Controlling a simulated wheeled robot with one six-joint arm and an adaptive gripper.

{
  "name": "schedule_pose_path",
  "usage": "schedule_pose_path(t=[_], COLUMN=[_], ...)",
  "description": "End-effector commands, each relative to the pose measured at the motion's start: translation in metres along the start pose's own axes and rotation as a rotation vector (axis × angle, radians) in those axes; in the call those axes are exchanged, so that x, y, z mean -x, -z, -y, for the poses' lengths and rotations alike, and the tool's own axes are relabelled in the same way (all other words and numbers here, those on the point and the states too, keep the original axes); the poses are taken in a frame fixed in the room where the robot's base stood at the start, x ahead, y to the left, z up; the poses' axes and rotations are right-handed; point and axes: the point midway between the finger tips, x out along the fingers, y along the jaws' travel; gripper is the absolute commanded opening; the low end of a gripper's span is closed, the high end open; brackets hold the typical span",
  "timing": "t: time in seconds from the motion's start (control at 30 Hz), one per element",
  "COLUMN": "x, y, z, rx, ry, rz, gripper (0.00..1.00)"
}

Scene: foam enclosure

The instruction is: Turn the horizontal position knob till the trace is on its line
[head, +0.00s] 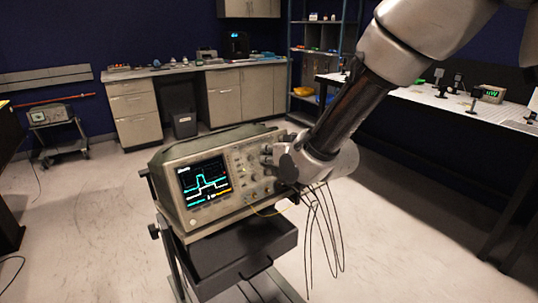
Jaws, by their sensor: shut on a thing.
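The oscilloscope (172,176) stands on a cart in the middle of the head view, its front panel facing me. Its lit screen (204,181) shows a cyan stepped trace and a paler stepped trace beside it, apart rather than overlapping; fine marks are too small to read. My gripper (267,156) reaches in from the upper right and is shut on a knob at the upper right of the panel, apparently the horizontal position knob. The fingers and wrist hide that knob and part of the panel's right side.
Below the oscilloscope is a dark open drawer or tray (245,262). Dark cables (325,235) hang under my wrist, and a yellow lead (268,212) loops at the panel's lower edge. A white-topped bench (440,100) stands at right. The floor at left is open.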

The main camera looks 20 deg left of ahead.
Motion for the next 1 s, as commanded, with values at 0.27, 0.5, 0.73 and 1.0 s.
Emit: schedule_pose_path(t=[0.27,0.5,0.73,1.0], x=[0.0001,0.0001,0.0001,0.0000], y=[0.0013,0.0014,0.0013,0.0006], z=[0.0000,-0.0002,-0.0002,-0.0001], rx=[-0.298,-0.330,-0.328,-0.327], ry=[-0.012,-0.014,-0.013,-0.014], rz=[0.005,0.005,0.005,0.007], gripper=[0.00,0.00,0.21,0.21])
